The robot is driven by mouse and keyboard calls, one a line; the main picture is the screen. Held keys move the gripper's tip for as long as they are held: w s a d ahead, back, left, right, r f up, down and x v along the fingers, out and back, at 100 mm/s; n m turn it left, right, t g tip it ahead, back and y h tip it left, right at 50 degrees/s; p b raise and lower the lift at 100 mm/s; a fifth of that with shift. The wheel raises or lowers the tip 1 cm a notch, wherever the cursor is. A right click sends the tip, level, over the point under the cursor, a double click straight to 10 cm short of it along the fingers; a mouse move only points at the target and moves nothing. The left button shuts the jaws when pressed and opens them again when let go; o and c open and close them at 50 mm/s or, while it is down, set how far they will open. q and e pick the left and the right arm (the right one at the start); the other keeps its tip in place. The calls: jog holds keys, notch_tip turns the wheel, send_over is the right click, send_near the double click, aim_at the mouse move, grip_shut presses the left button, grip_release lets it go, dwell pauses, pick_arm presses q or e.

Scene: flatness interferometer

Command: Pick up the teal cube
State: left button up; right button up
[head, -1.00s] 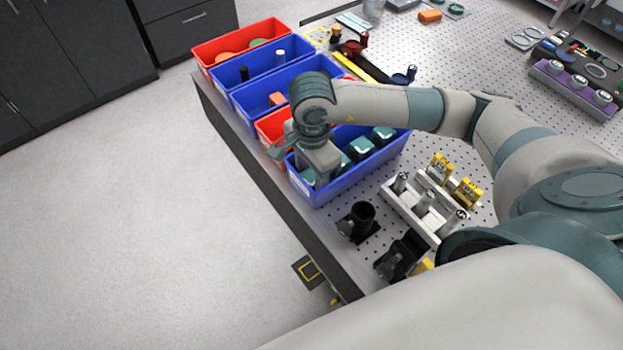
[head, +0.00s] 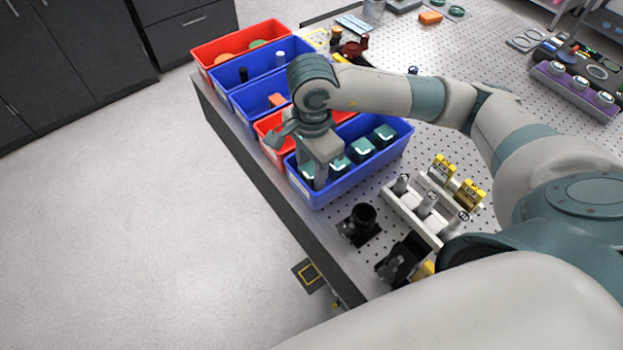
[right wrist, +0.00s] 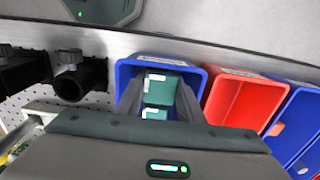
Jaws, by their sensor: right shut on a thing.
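Several teal cubes with pale marks on top sit in a row in the front blue bin (head: 358,180). My right gripper (head: 320,182) points down into the left end of this bin. It is shut on the teal cube (head: 307,171) at that end, which also shows between the fingers in the right wrist view (right wrist: 164,84). A second teal cube (right wrist: 155,113) lies close beside it. The fingers partly hide the held cube, and I cannot tell whether it is clear of the bin floor. My left gripper is not in view.
A red bin (head: 269,126) stands right behind the blue bin, with more bins beyond. A black cylindrical holder (head: 363,217) and a white rack (head: 411,208) stand in front on the perforated table. The table edge runs close along the bins' left side.

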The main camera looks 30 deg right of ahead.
aim_at(312, 169)
notch_tip(312, 169, up, 7)
jog(key=shift+f+b, duration=0.1)
jog(key=shift+b, duration=0.9)
